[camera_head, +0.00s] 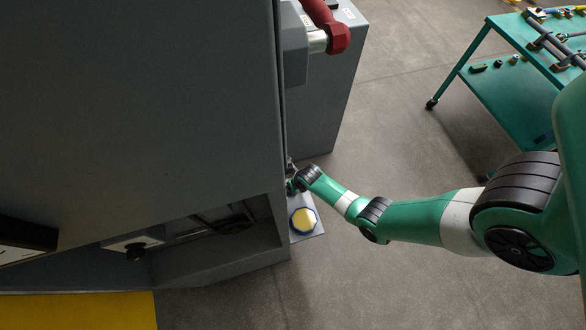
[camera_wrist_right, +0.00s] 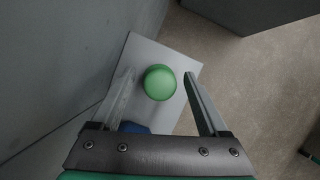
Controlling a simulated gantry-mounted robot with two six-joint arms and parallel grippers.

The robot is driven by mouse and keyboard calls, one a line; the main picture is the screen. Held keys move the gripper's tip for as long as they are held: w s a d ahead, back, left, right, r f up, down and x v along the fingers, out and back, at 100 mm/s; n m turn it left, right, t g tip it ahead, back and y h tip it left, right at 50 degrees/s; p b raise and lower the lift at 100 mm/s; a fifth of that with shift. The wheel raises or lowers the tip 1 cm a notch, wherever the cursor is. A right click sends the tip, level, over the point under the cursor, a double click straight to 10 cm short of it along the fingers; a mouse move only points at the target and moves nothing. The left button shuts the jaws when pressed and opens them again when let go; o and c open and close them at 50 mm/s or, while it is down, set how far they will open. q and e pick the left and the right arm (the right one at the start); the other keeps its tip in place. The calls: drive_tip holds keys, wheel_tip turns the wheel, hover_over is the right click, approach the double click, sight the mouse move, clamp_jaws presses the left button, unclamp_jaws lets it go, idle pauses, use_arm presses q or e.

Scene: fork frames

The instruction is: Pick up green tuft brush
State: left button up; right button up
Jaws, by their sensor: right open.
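A round green thing (camera_wrist_right: 160,83), likely the top of the green tuft brush, shows over a light grey shelf plate (camera_wrist_right: 146,52) in the right wrist view. Only its rounded top is visible; bristles or handle cannot be seen. My right gripper (camera_wrist_right: 159,76) is open, with one finger on each side of the green thing and gaps between. In the head view my right gripper (camera_head: 291,182) is at the edge of the large grey cabinet, small and partly hidden, and the green brush cannot be made out there. My left gripper is not in view.
A yellow octagonal piece with a blue rim (camera_head: 303,221) sits on the grey plate just below my right gripper. The tall grey cabinet (camera_head: 140,110) stands close on the left. A green trolley (camera_head: 500,90) with tools is at upper right. Floor between is clear.

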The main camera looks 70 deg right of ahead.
clamp_jaws()
drive_tip(key=shift+r, duration=0.15)
drive_tip(key=shift+r+p, duration=0.3)
wheel_tip(320, 180, up, 3)
drive_tip(key=shift+r+p, duration=0.1)
drive_tip(key=shift+p, duration=0.95)
drive_tip(key=s+a+r+p, duration=0.8)
drive_tip(key=s+r+p, duration=0.1)
drive_tip(key=s, duration=0.2)
drive_tip(key=shift+s, duration=0.2)
